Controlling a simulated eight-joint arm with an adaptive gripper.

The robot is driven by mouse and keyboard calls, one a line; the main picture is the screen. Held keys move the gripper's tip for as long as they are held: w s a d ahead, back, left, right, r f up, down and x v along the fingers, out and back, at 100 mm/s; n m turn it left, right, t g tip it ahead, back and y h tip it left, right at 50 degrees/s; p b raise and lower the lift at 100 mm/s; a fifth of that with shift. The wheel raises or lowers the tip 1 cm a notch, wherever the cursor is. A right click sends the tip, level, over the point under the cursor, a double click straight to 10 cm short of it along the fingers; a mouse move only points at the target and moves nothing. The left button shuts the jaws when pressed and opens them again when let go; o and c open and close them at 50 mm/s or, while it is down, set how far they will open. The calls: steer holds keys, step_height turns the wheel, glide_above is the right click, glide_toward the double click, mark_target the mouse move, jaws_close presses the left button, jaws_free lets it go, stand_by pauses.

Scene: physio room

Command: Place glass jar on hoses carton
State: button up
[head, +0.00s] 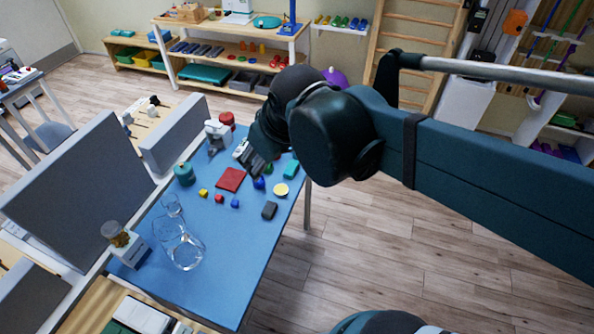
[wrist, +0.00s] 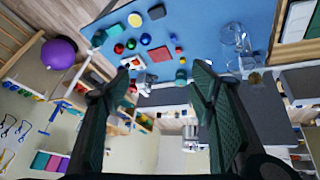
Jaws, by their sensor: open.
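A small glass jar (head: 118,237) with a pale lid and yellow-brown contents appears to stand upright on top of a white carton (head: 134,254) at the left edge of the blue table. The carton's label is too small to read, so I cannot confirm it is the hoses carton. The jar also shows in the wrist view (wrist: 255,78). My gripper (head: 257,163) is over the far right part of the table, well away from the jar. In the wrist view its two fingers (wrist: 160,80) are apart with nothing held between them.
A clear glass pitcher (head: 184,250) and a clear drinking glass (head: 172,206) stand near the carton. A teal canister (head: 184,175), a red pad (head: 231,179) and several small blocks lie on the blue table (head: 222,270). Grey panels (head: 75,185) border its left side. The table's front is clear.

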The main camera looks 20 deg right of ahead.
steer(key=s+d+f+m+t, duration=0.1)
steer(key=s+d+f+m, duration=0.1)
steer(key=s+d+m, duration=0.2)
steer(key=shift+s+d+h, duration=0.3)
steer(key=shift+s+d, duration=0.25)
steer(key=shift+s, duration=0.4)
